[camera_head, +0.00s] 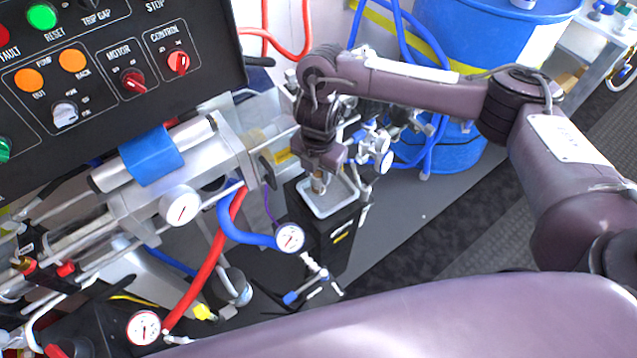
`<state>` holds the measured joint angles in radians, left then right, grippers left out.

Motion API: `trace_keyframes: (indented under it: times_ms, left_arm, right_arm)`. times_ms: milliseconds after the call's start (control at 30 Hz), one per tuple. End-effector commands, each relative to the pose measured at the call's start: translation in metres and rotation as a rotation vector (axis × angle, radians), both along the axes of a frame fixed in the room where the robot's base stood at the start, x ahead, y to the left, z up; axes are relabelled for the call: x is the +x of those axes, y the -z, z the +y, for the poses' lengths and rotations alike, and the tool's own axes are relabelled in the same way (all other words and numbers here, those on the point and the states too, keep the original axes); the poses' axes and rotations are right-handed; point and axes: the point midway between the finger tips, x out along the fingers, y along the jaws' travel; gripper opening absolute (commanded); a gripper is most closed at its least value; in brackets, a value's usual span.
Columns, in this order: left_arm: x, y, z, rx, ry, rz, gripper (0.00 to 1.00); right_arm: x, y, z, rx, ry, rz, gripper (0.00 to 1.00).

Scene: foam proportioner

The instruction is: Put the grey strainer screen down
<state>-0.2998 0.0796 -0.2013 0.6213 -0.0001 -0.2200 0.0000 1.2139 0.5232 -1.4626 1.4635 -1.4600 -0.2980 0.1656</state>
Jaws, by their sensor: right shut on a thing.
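My right gripper (319,172) points down over a pale shallow tray (325,209) near the middle of the head view. It is shut on the strainer screen (318,186), a small cylinder that looks brownish-grey here. The screen's lower end is at or just above the tray floor; I cannot tell whether it touches. The gripper hides much of the screen. My left gripper is not in view.
The tray sits on a black box (338,255). Left of it are a pump with a blue band (151,157), a blue hose (233,233) and a gauge (290,237). Valves and gauges (378,145) stand close behind on the right, before a blue drum (480,40).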

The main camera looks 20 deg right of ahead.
Motion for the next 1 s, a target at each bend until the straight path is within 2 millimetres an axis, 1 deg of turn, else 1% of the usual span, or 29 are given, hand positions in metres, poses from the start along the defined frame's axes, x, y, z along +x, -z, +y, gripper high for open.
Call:
trace_keyframes:
  times_ms: [33, 133, 300, 367, 433, 667, 800, 833, 1000]
  left_arm:
    - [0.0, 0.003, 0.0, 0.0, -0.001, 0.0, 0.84]
    - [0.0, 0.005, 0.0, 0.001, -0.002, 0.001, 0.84]
    - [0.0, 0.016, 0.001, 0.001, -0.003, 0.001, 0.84]
    - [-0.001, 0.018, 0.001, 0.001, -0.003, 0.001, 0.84]
    - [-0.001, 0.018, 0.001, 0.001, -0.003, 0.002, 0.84]
    - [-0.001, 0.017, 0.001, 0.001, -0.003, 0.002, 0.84]
    - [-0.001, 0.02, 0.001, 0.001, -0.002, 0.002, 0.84]
    - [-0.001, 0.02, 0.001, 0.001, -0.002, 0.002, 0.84]
    - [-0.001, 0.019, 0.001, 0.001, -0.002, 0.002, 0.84]
  right_arm:
    - [0.0, 0.006, 0.001, 0.001, 0.001, 0.001, 0.0]
    - [0.0, 0.013, 0.0, 0.001, 0.0, 0.001, 0.0]
    - [-0.001, 0.039, 0.0, 0.002, 0.002, 0.003, 0.0]
    - [-0.001, 0.044, 0.0, 0.001, 0.002, 0.002, 0.0]
    - [0.0, 0.047, 0.0, 0.001, 0.001, 0.001, 0.0]
    - [0.0, 0.046, 0.0, 0.0, 0.0, 0.0, 0.0]
    - [0.0, 0.05, 0.0, 0.0, 0.001, 0.0, 0.0]
    - [0.0, 0.05, 0.0, 0.0, 0.001, 0.0, 0.31]
    - [0.0, 0.049, 0.0, 0.0, 0.001, 0.0, 0.52]
